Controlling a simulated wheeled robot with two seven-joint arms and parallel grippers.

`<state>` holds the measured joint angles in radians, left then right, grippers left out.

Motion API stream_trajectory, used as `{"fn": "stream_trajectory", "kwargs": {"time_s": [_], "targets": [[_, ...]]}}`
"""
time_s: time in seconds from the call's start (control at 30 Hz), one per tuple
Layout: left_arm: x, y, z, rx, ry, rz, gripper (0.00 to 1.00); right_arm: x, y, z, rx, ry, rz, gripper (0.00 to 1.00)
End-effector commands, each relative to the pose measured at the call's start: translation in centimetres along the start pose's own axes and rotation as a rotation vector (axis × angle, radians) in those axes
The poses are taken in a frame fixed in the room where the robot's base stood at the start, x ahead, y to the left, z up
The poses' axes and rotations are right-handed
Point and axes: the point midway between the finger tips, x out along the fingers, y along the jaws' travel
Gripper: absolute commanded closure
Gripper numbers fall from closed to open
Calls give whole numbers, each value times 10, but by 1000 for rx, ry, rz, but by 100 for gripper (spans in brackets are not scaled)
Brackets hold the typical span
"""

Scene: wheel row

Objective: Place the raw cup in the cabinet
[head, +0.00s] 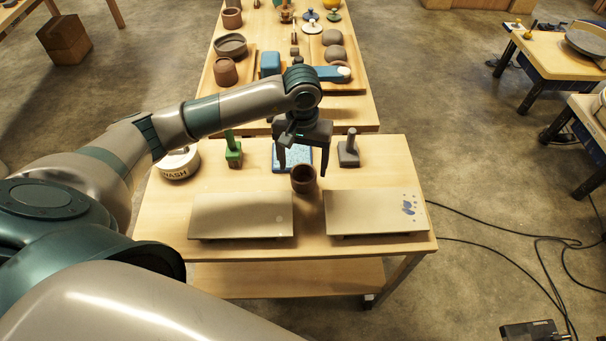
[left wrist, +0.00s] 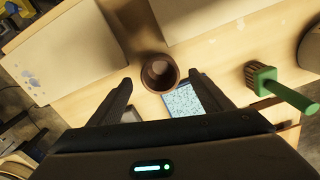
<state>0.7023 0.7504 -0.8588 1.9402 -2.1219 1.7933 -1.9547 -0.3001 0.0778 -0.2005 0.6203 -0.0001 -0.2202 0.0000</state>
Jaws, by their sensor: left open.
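The brown raw cup (head: 304,180) stands upright on the near wooden table, at the back edge of the gap between two pale boards. It also shows in the left wrist view (left wrist: 160,73), its dark opening facing the camera. My left gripper (head: 303,169) is open and points down over the cup, with one finger to each side. In the left wrist view the cup shows between and just beyond the open fingertips (left wrist: 160,81). I cannot tell whether a finger touches it. My right gripper is not in view. I see no cabinet that I can identify.
A left board (head: 240,215) and a right board (head: 374,212) flank the cup. Behind stand a green-handled brush (head: 233,150), a blue speckled sponge-like pad (head: 291,158), a grey stamp-like block (head: 348,150) and a white tub (head: 180,164). The back table (head: 350,108) holds other pottery.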

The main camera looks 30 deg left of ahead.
Motion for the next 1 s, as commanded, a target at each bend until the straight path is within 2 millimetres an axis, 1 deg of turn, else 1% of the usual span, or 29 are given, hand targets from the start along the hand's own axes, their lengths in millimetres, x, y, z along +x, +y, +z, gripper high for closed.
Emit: {"fn": "stream_trajectory", "kwargs": {"time_s": [0.03, 0.1, 0.3, 0.43, 0.63, 1.0], "targets": [[-6, 0, -2, 1, 5, 1, 27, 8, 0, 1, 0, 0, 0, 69], [-18, 0, -2, 1, 5, 1, 27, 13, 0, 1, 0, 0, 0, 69], [-49, 0, -1, 0, 3, 2, 27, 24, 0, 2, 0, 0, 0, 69], [-61, 0, -1, 0, 2, 1, 27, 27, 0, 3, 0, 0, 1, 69], [-69, 0, 0, -1, -1, 0, 27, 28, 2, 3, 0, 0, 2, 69], [-69, 0, 0, -1, -1, 0, 27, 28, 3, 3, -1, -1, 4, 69]]}}
